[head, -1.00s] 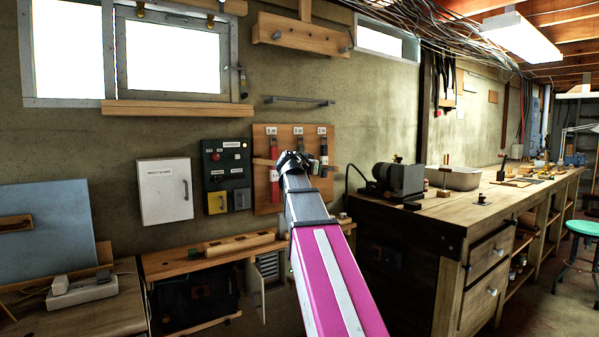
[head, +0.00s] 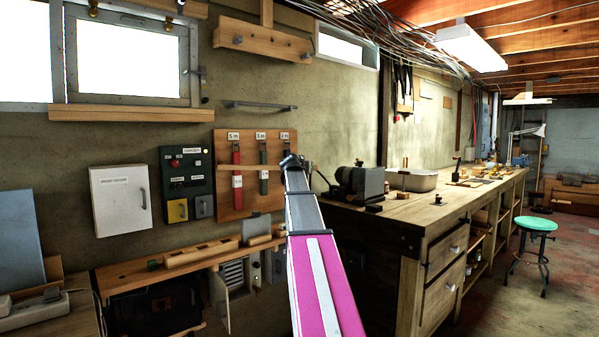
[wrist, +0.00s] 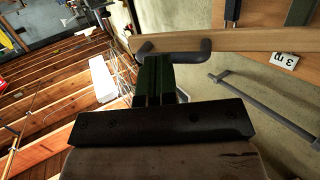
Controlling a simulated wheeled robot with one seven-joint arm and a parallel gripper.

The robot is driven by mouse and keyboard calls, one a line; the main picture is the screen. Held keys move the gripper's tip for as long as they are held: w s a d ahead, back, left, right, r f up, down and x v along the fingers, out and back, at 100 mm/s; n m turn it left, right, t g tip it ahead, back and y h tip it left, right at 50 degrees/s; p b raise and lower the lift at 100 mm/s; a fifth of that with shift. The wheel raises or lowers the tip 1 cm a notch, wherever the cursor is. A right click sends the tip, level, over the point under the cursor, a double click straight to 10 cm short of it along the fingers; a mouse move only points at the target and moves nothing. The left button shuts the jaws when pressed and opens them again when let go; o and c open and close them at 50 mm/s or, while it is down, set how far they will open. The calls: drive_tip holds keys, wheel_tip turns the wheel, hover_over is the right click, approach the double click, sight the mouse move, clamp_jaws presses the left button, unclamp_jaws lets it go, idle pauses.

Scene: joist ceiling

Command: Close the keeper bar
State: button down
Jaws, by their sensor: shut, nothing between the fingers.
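The keeper bar (head: 250,167) is a pale wooden strip lying roughly level across a brown board (head: 226,205) on the wall, in front of hanging straps. Its right end is hidden behind my gripper (head: 292,161). In the wrist view the bar (wrist: 262,39) runs along the top and carries a dark handle (wrist: 182,46). My gripper (wrist: 157,68) is shut and empty, with its fingers pictured just beside that handle; I cannot tell whether they touch. A red strap (head: 237,185) and a green strap (head: 263,155) hang under length labels.
A grey rail (head: 260,106) is on the wall above the board. A dark switch panel (head: 187,175) and a white cabinet (head: 122,200) are to the left. A workbench (head: 400,215) with a grey machine (head: 358,185) stands to the right. A green stool (head: 536,224) is farther right.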

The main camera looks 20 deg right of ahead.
drive_tip(key=w+d+n+t+y, duration=0.1)
drive_tip(key=w+d, duration=0.4)
drive_tip(key=w, duration=0.8)
drive_tip(key=w+d+n+t+y, duration=0.1)
drive_tip(key=w+d, duration=0.4)
drive_tip(key=w, duration=0.9)
drive_tip(key=shift+w+d+n+y, duration=0.15)
drive_tip(key=shift+w+n+y, duration=0.1)
drive_tip(key=shift+n+y, duration=0.4)
drive_tip(key=shift+s, duration=0.1)
